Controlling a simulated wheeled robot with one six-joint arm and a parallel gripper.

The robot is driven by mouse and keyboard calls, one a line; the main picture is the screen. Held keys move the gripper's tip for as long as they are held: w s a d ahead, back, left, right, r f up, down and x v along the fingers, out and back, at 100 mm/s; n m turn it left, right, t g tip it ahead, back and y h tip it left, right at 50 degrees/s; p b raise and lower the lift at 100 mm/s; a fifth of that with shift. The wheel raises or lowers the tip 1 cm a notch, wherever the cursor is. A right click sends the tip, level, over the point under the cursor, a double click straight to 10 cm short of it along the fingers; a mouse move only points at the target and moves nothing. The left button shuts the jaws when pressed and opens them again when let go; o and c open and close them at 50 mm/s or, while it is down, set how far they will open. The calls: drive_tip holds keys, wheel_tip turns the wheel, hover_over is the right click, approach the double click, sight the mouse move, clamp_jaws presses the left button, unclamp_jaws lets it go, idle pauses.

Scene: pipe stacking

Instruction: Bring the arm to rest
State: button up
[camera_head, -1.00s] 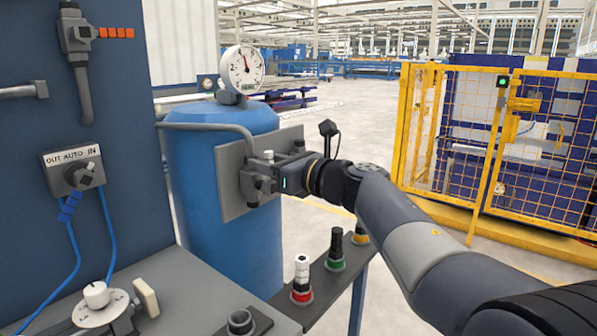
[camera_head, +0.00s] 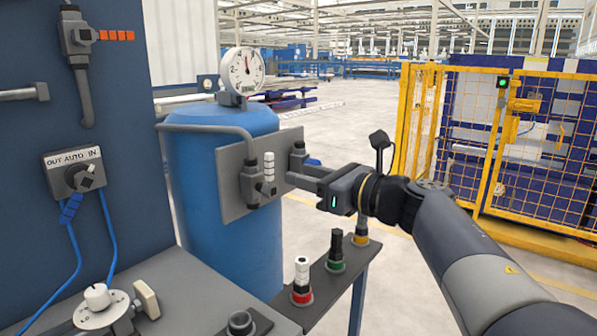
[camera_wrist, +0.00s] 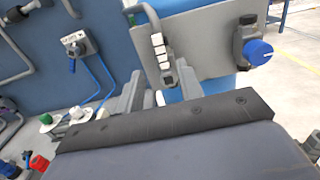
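My gripper (camera_head: 292,174) is in front of the grey panel (camera_head: 235,204) on the blue tank, reaching in from the right. Its fingers are apart, with nothing seen between them. In the wrist view, the two grey fingers of my gripper (camera_wrist: 155,90) show with a gap between them. The arm comes in from the lower right and is held in the air. A white segmented piece (camera_head: 268,168) stands upright on the panel, left of the fingertips and apart from them. It also shows in the wrist view (camera_wrist: 161,52).
A valve with a blue knob (camera_wrist: 259,52) sits on the panel close to the fingers. Below is a shelf with a white-and-red stack (camera_head: 302,279), a black-and-green stack (camera_head: 335,250) and a yellow base (camera_head: 361,238). A yellow fence (camera_head: 415,125) stands to the right.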

sight(273, 164)
drive_tip(key=x, duration=0.9)
drive_tip(key=shift+w+a+b, duration=0.2)
drive_tip(key=shift+a+b, duration=0.1)
drive_tip(key=shift+b, duration=0.05)
drive_tip(key=shift+w+d+r+m+p, duration=0.25)
drive_tip(key=shift+m+p, duration=0.15)
drive_tip(key=shift+p, duration=0.4)
drive_tip(key=shift+d+m+p, duration=0.1)
drive_tip(key=shift+m+p, duration=0.2)
drive_tip(key=shift+p, duration=0.05)
drive_tip(key=shift+w+d+f+m+p, duration=0.1)
drive_tip(key=shift+f+m+p, duration=0.2)
drive_tip(key=shift+m, duration=0.2)
